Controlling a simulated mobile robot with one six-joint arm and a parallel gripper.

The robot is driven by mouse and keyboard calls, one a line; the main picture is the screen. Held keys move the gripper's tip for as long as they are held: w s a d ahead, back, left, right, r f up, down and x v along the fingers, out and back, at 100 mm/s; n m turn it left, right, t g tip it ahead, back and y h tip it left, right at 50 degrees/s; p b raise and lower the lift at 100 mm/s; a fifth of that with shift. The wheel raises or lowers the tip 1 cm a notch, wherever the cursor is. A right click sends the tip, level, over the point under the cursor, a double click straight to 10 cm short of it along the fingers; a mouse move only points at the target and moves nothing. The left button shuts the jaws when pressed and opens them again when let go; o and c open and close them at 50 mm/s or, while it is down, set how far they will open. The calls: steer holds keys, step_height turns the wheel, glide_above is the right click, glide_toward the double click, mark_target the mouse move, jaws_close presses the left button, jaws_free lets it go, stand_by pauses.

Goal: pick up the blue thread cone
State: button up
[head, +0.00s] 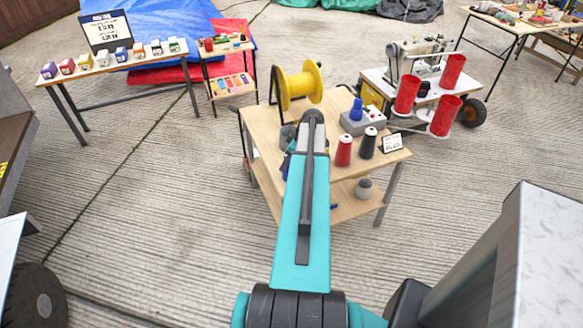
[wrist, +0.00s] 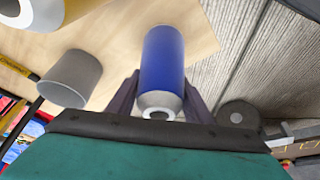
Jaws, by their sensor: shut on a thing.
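The blue thread cone (wrist: 164,58) stands out in the wrist view, a blue roll with a pale end and a hole in it. My gripper (wrist: 160,92) has one dark finger on each side of the cone, shut on it. The wooden table top shows behind the cone. In the head view my arm hides the gripper. A small blue patch (head: 287,165) shows just left of my arm; I cannot tell if it is the held cone.
A red cone (head: 343,150) and a dark cone (head: 367,143) stand on the wooden table (head: 265,125). A grey box (head: 362,122) bears another blue piece (head: 356,109). A yellow spool (head: 300,85) stands behind. A grey cup (wrist: 69,79) is left of the held cone.

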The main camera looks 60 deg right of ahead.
steer(key=shift+r, duration=0.15)
steer(key=shift+r+b, duration=0.95)
steer(key=shift+r, duration=3.95)
steer(key=shift+w+a, duration=0.1)
steer(key=w+a+r, duration=0.5)
steer(key=w+a, duration=0.5)
steer(key=a, duration=0.3)
steer(key=w+a+r, duration=0.5)
steer(key=w+a, duration=0.5)
steer(key=a, duration=0.3)
steer(key=w+a+r, duration=0.1)
steer(key=a+r, duration=0.2)
steer(key=a, duration=0.7)
steer(key=w+a+r+m, duration=0.1)
steer(key=a+r, duration=0.2)
steer(key=a, duration=0.8)
steer(key=w+a+r, duration=0.1)
steer(key=a+r, duration=0.2)
steer(key=a, duration=0.8)
steer(key=shift+w+r+m+h, duration=0.2)
steer(key=shift+w+m+h, duration=0.05)
steer(key=shift+m+h, duration=0.05)
steer(key=shift+d, duration=0.1)
